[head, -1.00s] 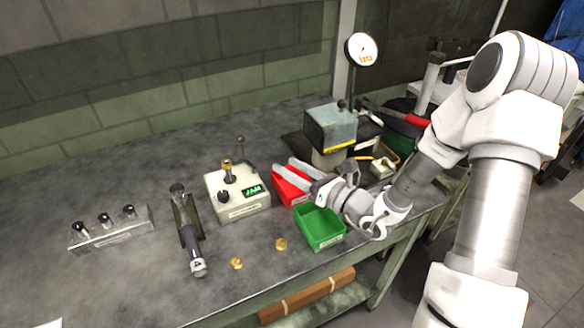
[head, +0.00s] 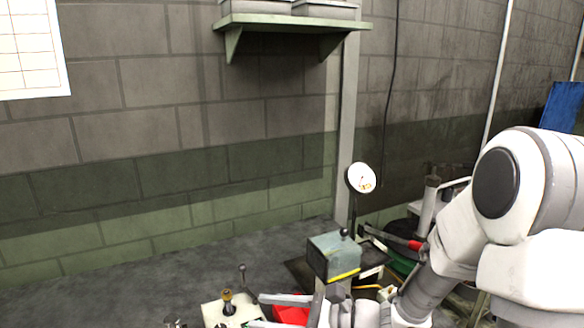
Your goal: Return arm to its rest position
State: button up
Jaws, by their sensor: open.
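My arm, white and grey, comes in from the right in the head view and reaches left over the bench. My gripper (head: 262,311) is at the bottom edge of the view, its two fingers pointing left and spread apart. The lower part of the gripper and wrist is cut off by the picture's edge.
A grey-green block device (head: 334,256) stands behind my gripper, with a round dial (head: 361,178) above it. A wall shelf (head: 290,22) is high above. A red-handled tool (head: 405,242) lies near my arm. The bench (head: 180,277) is clear at the back left.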

jog(key=s+d+r+n+g+h, duration=0.3)
jog(key=s+n+g+h, duration=0.3)
jog(key=s+n, duration=0.55)
jog(key=s+d+r+n+t+h+p, duration=0.1)
jog(key=d+r+n+t+h, duration=0.2)
jog(key=d, duration=0.4)
jog(key=s+d+r+n+t+h, duration=0.2)
jog(key=d+r+n+t+h, duration=0.2)
jog(key=d, duration=0.4)
jog(key=r+n+h, duration=0.1)
jog(key=h, duration=0.1)
jog(key=shift+s+d+r+h+p, duration=0.15)
jog(key=shift+s+r+h+p, duration=0.15)
jog(key=shift+p, duration=0.1)
